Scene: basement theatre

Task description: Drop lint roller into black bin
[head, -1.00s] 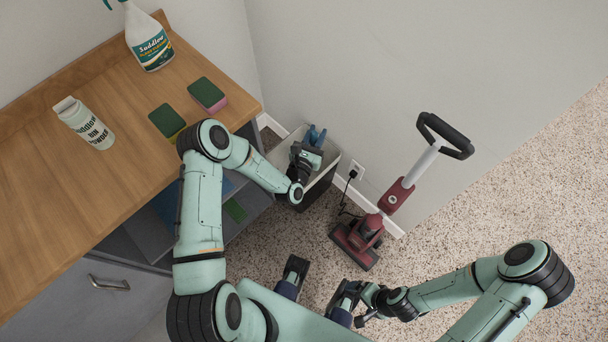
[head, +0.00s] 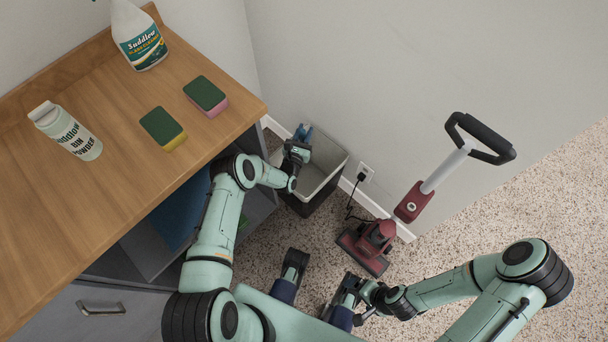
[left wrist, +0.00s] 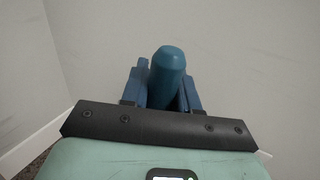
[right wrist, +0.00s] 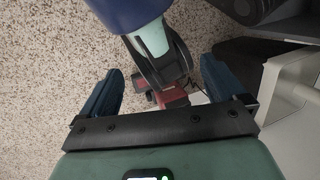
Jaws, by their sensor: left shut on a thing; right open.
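The black bin (head: 300,206) stands on the carpet in the corner between the cabinet and the wall, with a pale inside. My left gripper (head: 303,134) is at the bin's back-left side in the head view, near the wall. It is shut on a blue, round-ended cylinder (left wrist: 168,75), which looks like the lint roller's handle. The rest of the roller is hidden. Whether it hangs inside the bin's rim cannot be told. My right gripper (right wrist: 160,90) is open and empty, low over the carpet and far from the bin.
The wooden counter (head: 100,185) at left holds a spray bottle (head: 139,38), a powder bottle (head: 68,131) and two sponges (head: 163,128) (head: 206,95). A red vacuum (head: 368,243) stands right of the bin, by a plugged outlet (head: 365,172). Carpet at right is clear.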

